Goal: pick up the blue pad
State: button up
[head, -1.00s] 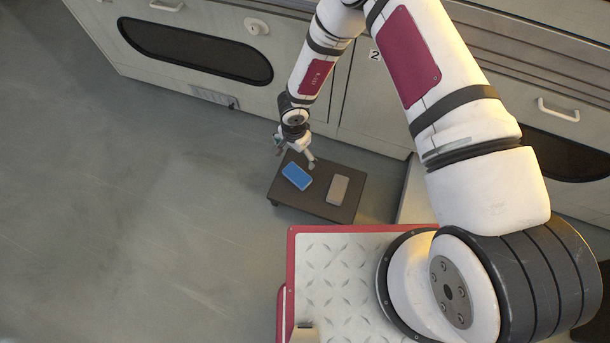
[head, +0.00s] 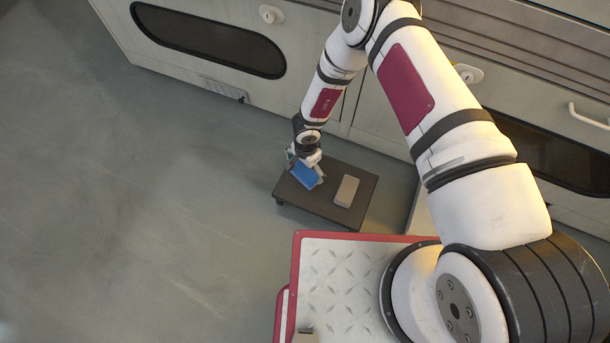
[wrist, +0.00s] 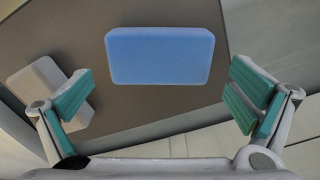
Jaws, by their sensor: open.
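The blue pad (head: 307,175) lies flat on a low dark table (head: 300,202). In the wrist view the blue pad (wrist: 160,55) is fully visible, near the top middle, ahead of the fingertips. My gripper (head: 307,164) is above the pad's far end in the head view and hides part of it. In the wrist view my gripper (wrist: 163,95) is open, with one teal-lined finger to the left of the pad and one to the right. Neither finger touches the pad.
A grey-beige block (head: 347,191) lies on the same table, to the right of the pad; in the wrist view the block (wrist: 35,82) is partly behind the left finger. Cabinets (head: 280,95) stand close behind the table. The floor (head: 130,210) at left is clear.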

aim_at(306, 171)
notch_tip(306, 171, down, 3)
jog(key=shift+f+b, duration=0.1)
jog(key=shift+b, duration=0.55)
jog(key=c, duration=1)
jog(key=shift+c, duration=0.2)
jog(key=shift+r+p, duration=0.4)
jog(key=shift+r, duration=0.2)
notch_tip(306, 171, up, 3)
jog(key=shift+s+p, duration=0.1)
jog(key=shift+p, duration=0.9)
jog(key=s+d+p, duration=0.1)
jog(key=s+d, duration=0.1)
jog(key=s, duration=0.2)
jog(key=s+d+p, duration=0.2)
jog(key=s, duration=0.3)
jog(key=s+d+r+p, duration=0.1)
jog(key=s+d, duration=0.2)
jog(key=s, duration=0.2)
jog(key=shift+s+d+p, duration=0.1)
jog(key=shift+p, duration=0.2)
